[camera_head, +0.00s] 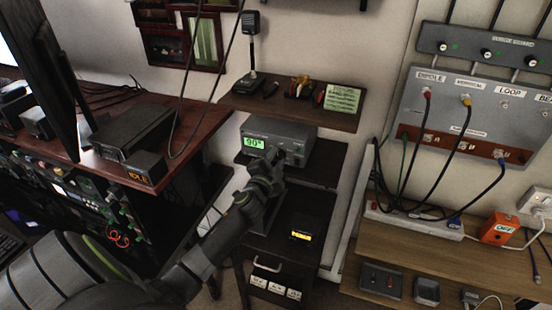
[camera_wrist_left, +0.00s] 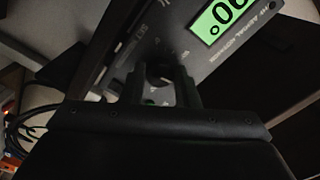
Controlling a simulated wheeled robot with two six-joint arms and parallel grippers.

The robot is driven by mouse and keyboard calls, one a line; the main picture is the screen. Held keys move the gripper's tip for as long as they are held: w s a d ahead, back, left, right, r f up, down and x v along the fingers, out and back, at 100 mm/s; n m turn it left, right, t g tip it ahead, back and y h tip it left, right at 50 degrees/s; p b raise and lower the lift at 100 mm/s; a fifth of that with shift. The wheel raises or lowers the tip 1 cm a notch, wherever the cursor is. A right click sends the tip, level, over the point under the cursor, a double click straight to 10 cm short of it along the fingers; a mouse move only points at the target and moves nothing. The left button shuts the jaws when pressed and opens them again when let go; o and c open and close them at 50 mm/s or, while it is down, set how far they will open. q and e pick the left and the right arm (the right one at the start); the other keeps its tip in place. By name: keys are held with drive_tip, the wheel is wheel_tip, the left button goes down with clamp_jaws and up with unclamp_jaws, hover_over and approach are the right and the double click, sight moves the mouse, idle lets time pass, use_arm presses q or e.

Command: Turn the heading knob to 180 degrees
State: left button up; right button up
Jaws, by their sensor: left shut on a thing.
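The grey rotator control box (camera_head: 285,134) sits on a small dark shelf in the middle of the head view. Its green display (camera_head: 254,142) reads 90°. In the left wrist view the display (camera_wrist_left: 221,20) shows close up and rotated, partly cut off by the frame edge. My left gripper (camera_head: 273,156) reaches the box's front panel. In the left wrist view its two fingers are shut on the dark round heading knob (camera_wrist_left: 159,76). The fingers hide the knob's sides. My right gripper is in neither view.
A shelf (camera_head: 235,101) with a microphone (camera_head: 251,50) and a green note (camera_head: 342,97) is above the box. A dark cabinet (camera_head: 318,212) with a lit label stands below. A patch panel (camera_head: 470,110) with cables is at right, and a red-brown desk (camera_head: 75,149) at left.

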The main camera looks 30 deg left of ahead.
use_arm(q)
drive_tip(key=shift+m, duration=0.8)
drive_tip(key=o, duration=1)
drive_tip(key=shift+s, duration=0.1)
drive_tip(key=b+v, duration=0.2)
drive_tip(key=v, duration=1.5)
drive_tip(key=shift+s+d, duration=0.1)
drive_tip(key=shift+d, duration=0.05)
